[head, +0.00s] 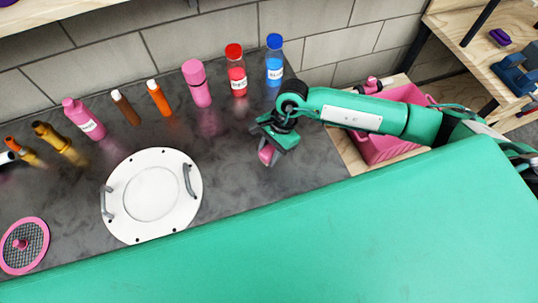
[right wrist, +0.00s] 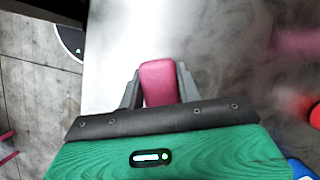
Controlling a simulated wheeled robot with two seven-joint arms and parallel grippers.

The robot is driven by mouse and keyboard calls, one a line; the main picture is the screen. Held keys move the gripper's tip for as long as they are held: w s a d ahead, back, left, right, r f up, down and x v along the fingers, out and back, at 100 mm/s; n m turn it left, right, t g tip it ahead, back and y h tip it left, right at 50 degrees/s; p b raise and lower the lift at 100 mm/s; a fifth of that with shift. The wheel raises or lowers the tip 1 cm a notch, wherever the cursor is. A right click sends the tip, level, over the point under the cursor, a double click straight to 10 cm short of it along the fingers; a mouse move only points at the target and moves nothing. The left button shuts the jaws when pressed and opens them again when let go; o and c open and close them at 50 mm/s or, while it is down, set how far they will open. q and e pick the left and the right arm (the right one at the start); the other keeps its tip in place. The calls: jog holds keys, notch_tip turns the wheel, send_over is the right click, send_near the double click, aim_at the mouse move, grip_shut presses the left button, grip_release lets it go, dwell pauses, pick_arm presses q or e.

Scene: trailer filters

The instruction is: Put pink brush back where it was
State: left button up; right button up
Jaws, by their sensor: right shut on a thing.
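My right gripper (head: 270,150) is shut on the pink brush (head: 266,155), above the right part of the dark grey counter. In the right wrist view, the brush (right wrist: 159,82) shows as a smooth pink block between the two grey fingers (right wrist: 159,88); its bristles cannot be made out. A pink bin (head: 378,152) stands on a wooden surface right of the counter, partly behind my right arm. My left gripper is not in view.
A row of bottles stands along the wall, including a red one (head: 237,75), a blue one (head: 274,65) and a pink one (head: 197,85). A white round plate with handles (head: 122,175) and a pink-rimmed mesh disc (head: 43,240) lie left. Counter between plate and gripper is clear.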

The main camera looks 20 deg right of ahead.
aim_at(269, 159)
notch_tip(269, 159, down, 3)
jog(key=shift+f+p, duration=0.15)
jog(key=shift+p, duration=0.15)
jog(key=shift+f+b, duration=0.3)
jog(key=o, duration=1)
jog(key=shift+r, duration=0.1)
jog(key=shift+c, duration=0.2)
